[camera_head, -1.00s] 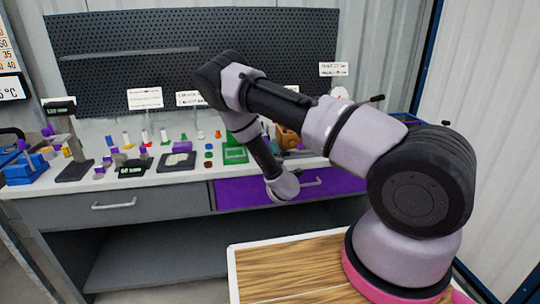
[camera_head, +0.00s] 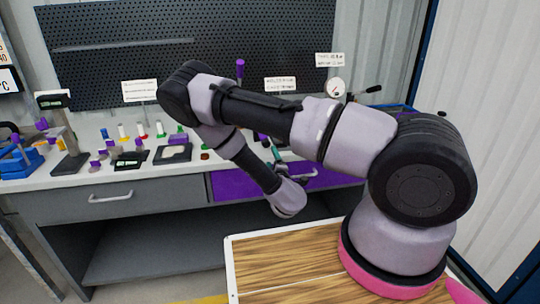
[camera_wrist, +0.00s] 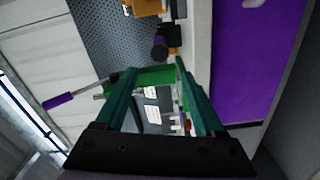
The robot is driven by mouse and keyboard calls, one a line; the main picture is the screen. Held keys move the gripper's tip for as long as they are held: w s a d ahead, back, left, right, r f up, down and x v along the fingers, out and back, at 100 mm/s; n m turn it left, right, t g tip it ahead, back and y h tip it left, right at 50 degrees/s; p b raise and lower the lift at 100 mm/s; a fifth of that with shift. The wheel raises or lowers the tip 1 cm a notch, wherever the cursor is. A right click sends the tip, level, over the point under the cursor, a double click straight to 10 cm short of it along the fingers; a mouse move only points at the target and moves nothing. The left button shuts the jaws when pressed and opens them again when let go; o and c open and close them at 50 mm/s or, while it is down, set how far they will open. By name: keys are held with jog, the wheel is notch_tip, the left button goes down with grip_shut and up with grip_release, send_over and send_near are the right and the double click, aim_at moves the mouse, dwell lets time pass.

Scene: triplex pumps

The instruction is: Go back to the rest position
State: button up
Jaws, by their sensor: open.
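In the wrist view my gripper (camera_wrist: 155,68) has its two teal fingers apart, with nothing held between them. A green object (camera_wrist: 153,78) and white label cards (camera_wrist: 152,114) show in the gap beyond them. In the head view my arm is bent, with its wrist low in front of the purple drawer. The fingers there are mostly hidden behind the arm. The bench's purple drawer front (camera_head: 232,184) also fills the right of the wrist view (camera_wrist: 243,60).
The workbench (camera_head: 40,182) carries several small parts, a black tray (camera_head: 172,155), and a blue fixture (camera_head: 20,163) at left. A perforated panel (camera_head: 110,60) stands behind, with label cards (camera_head: 140,90). A purple-handled lever (camera_wrist: 70,98) is near the fingers in the wrist view. A wooden top (camera_head: 285,265) lies below the arm.

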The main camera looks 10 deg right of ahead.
jog(key=shift+s, duration=0.15)
jog(key=w+d+r+m+g+h, duration=0.2)
jog(key=r+m, duration=0.3)
jog(key=m, duration=0.1)
jog(key=w+d+r+m+g+h, duration=0.2)
jog(key=w+r+m+g, duration=0.1)
jog(key=r+m, duration=0.3)
jog(key=s+r+m+g+y, duration=0.35)
jog(key=r+m, duration=0.25)
jog(key=r, duration=0.7)
jog(key=s+r+y, duration=0.3)
jog(key=s+r, duration=1)
jog(key=s+d+r+g, duration=0.1)
jog(key=s+r, duration=0.1)
jog(key=s, duration=0.5)
jog(key=s+d+r+m+g, duration=0.1)
jog(key=s+r, duration=0.1)
jog(key=s, duration=0.5)
jog(key=shift+s+r, duration=0.25)
jog(key=shift+r, duration=0.1)
